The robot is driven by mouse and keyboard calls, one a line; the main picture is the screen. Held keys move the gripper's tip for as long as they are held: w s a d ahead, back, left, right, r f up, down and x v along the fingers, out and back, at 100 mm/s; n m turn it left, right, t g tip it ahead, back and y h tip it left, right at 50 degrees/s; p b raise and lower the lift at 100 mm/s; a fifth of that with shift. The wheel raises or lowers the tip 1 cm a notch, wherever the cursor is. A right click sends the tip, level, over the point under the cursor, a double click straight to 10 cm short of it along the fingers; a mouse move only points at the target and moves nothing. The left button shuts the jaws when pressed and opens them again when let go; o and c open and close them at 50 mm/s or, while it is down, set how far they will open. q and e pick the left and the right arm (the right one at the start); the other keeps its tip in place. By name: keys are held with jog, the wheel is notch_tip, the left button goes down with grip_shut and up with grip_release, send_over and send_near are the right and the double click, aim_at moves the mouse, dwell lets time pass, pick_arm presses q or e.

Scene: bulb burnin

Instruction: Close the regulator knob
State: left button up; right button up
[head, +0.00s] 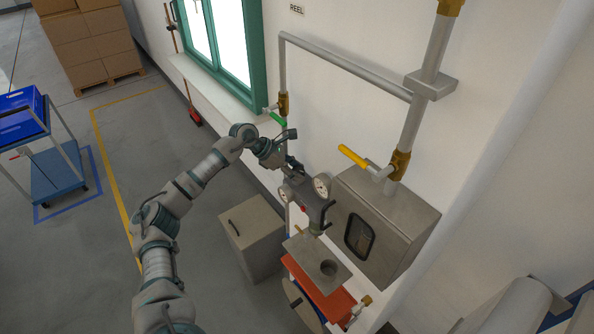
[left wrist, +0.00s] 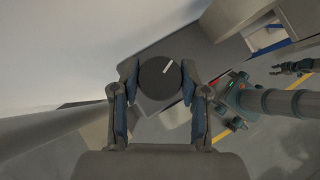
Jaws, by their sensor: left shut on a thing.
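The regulator knob (left wrist: 154,84) is a dark round disc with a white mark in the left wrist view. The mark slants up to the right. My left gripper (left wrist: 159,72) has one finger on each side of the knob and is shut on it. In the head view my left gripper (head: 294,167) is by the wall, just above two pressure gauges, one of them a white-faced gauge (head: 322,186). The knob is hidden or too small to make out there. My right gripper (left wrist: 291,67) seems to show small at the right of the left wrist view; its jaws are unclear.
A grey cabinet (head: 383,220) with a small window stands right of the gauges. A yellow-handled valve (head: 352,156) and a green-handled valve (head: 278,119) sit on pipes nearby. A grey box (head: 252,232) stands on the floor below my left forearm.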

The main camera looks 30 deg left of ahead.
pick_arm(q)
jog(key=shift+w+d+r, duration=0.15)
jog(key=shift+r, duration=0.05)
pick_arm(e)
jog(key=shift+d, duration=0.75)
jog(key=shift+a, duration=0.1)
